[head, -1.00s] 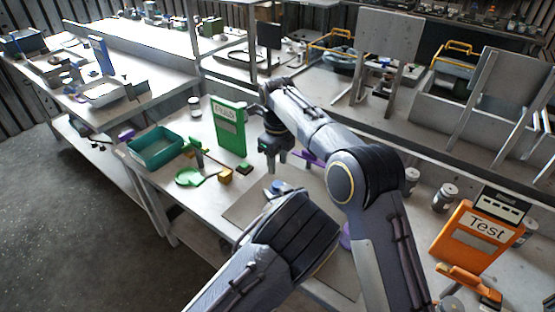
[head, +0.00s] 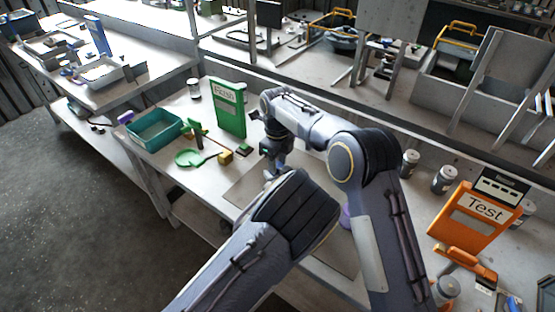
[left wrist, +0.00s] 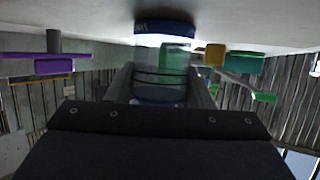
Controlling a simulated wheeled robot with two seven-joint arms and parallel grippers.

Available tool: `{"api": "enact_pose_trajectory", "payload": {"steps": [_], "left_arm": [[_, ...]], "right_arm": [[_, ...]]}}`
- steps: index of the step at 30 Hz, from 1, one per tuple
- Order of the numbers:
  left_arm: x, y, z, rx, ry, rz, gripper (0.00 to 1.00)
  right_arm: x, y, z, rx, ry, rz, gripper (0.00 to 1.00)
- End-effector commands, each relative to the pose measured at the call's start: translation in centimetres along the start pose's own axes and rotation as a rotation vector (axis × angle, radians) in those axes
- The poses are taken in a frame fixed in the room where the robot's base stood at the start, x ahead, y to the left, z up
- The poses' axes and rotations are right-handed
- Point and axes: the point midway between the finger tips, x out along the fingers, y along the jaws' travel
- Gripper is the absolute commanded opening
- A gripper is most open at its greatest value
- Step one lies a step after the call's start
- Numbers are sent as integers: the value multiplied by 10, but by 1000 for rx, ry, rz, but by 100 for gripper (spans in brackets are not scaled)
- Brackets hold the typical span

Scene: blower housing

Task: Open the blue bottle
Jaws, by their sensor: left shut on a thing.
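The blue bottle (left wrist: 163,65) is a clear cylinder with blue bands at both ends. In the left wrist view it stands between the two fingers of my left gripper (left wrist: 160,85), which is shut on it. That view is upside down, with the table surface along its top. In the head view my left forearm hides the left gripper and most of the bottle. My right gripper (head: 274,163) points down just beyond that forearm, close to where the bottle is. Its fingertips are small and partly hidden, so I cannot tell whether they are open or touch the bottle.
A teal bin (head: 155,129), a green dustpan-like tool (head: 190,157), a yellow block (head: 225,157) and a green "Fresh" board (head: 227,107) stand to the left. An orange "Test" board (head: 470,225) and several jars stand to the right. A grey mat (head: 240,192) lies under the arms.

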Motion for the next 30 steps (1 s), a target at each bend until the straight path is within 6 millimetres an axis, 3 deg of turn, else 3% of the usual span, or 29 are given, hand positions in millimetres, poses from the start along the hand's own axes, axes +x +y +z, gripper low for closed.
{"api": "enact_pose_trajectory", "payload": {"steps": [1,6,10,13,30], "left_arm": [[0,0,0,0,1,0,0],[0,0,0,0,1,0,0],[0,0,0,0,1,0,0],[0,0,0,0,1,0,0],[0,0,0,0,1,-1,0]], "right_arm": [[0,0,0,0,0,0,25],[0,0,0,0,0,0,3],[-1,0,0,-27,0,0,2],[-1,0,0,-151,0,-1,2],[-2,-1,-1,-1617,0,-1,2]]}}
